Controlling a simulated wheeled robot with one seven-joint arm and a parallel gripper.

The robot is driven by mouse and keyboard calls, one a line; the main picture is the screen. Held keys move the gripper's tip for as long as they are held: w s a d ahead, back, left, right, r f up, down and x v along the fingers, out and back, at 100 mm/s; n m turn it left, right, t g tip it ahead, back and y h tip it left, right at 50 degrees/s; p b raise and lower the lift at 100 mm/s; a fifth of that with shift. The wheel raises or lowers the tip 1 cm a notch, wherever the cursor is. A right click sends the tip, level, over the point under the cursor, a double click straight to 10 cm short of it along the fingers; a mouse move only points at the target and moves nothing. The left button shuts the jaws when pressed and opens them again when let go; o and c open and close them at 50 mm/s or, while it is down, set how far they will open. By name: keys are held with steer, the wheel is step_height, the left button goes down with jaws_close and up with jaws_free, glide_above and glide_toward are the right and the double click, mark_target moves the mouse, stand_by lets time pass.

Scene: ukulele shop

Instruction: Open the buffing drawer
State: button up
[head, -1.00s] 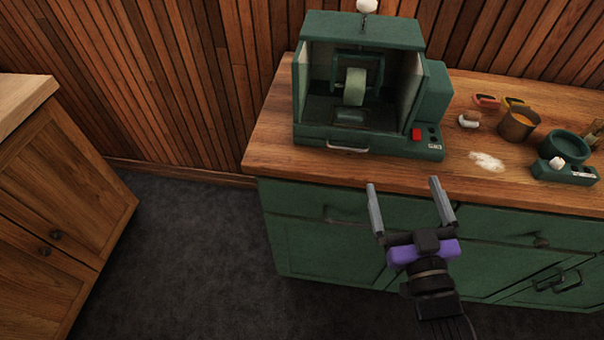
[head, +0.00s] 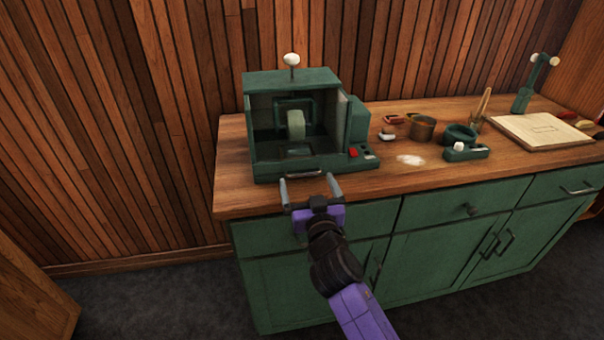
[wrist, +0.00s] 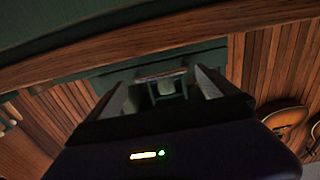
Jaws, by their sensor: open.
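The green buffing machine (head: 297,80) stands on the wooden counter, with a pale wheel (head: 296,125) inside its open hood. A low drawer front (head: 266,179) runs along its base and looks closed.
The counter (head: 235,195) tops a green cabinet (head: 430,245) with drawers and doors. Guitars (wrist: 285,117) show in the wrist view.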

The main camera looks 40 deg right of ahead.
mark_target(305, 174)
steer(key=shift+p+x, duration=0.3)
steer(key=shift+x, duration=1.8)
steer(key=shift+d, duration=0.15)
steer(key=shift+c, duration=0.5)
steer(key=c, duration=1.7)
steer(key=b+v, duration=0.4)
steer(key=v, duration=0.8)
steer(key=shift+s, duration=0.1)
steer(key=o, duration=1.8)
